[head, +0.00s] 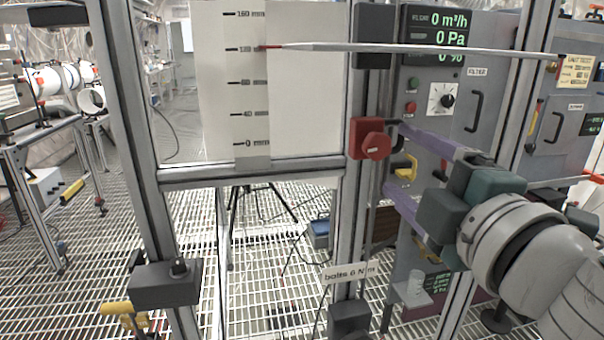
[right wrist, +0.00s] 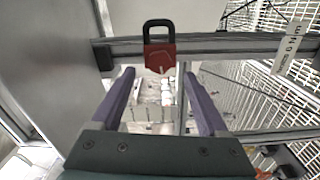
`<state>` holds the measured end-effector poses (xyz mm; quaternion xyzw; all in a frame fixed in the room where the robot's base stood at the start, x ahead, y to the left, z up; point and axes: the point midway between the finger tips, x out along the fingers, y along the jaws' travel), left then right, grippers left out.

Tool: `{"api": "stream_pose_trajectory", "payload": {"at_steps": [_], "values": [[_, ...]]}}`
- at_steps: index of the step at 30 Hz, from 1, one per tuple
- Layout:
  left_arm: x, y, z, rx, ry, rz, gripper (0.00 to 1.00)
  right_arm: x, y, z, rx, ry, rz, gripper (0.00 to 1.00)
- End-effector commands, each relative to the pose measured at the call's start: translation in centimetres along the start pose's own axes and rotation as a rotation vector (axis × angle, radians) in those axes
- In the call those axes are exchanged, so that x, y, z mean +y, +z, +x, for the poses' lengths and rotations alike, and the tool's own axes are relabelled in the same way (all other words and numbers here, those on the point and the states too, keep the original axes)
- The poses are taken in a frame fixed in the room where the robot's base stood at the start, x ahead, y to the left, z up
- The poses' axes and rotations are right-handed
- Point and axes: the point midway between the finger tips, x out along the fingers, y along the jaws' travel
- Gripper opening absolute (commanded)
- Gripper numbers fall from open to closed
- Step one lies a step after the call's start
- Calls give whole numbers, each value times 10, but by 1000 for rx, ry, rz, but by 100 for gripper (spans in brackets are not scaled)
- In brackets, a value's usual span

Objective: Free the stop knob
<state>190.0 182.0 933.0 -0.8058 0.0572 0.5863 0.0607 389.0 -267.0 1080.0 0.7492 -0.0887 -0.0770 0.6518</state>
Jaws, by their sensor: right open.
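The stop knob (head: 376,146) is a round red knob on a red box fixed to the right upright of the metal frame. In the right wrist view a red body (right wrist: 159,58) with a black loop above it shows just beyond the fingers; I cannot tell how the two connect. My right gripper (head: 392,155) comes from the right with its purple fingers spread and pointing at the red box. In the right wrist view the open fingers (right wrist: 158,74) hold nothing, and the red body lies ahead of the gap. My left gripper is not in view.
A white scale board (head: 305,100) fills the frame's upper opening, crossed by a long pointer rod (head: 400,48). A grey cabinet (head: 470,130) with buttons, a dial and a yellow handle (head: 405,172) stands behind my right gripper. A black block (head: 165,283) sits lower left.

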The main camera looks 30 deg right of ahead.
Motion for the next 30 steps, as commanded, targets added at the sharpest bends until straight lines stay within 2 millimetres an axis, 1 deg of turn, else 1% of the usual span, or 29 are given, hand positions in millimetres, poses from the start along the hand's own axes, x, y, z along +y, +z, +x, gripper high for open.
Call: {"api": "stream_pose_trajectory", "payload": {"at_steps": [1,3,6,9,13,26,29,30], "values": [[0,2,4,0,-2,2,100,-4,0,-10,-1,-4,3,78],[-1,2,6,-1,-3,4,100,-3,1,-21,-2,-3,3,78],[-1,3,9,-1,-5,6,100,-3,0,-33,-1,-2,3,78],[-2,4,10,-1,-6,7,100,-1,0,-40,0,-1,2,78],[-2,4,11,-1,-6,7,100,0,0,-43,0,1,0,78],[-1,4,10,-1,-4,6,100,1,0,-42,-2,-1,3,78],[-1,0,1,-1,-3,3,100,6,6,-44,-43,-27,63,78],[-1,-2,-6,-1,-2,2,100,9,11,-45,-81,-54,119,78]]}}
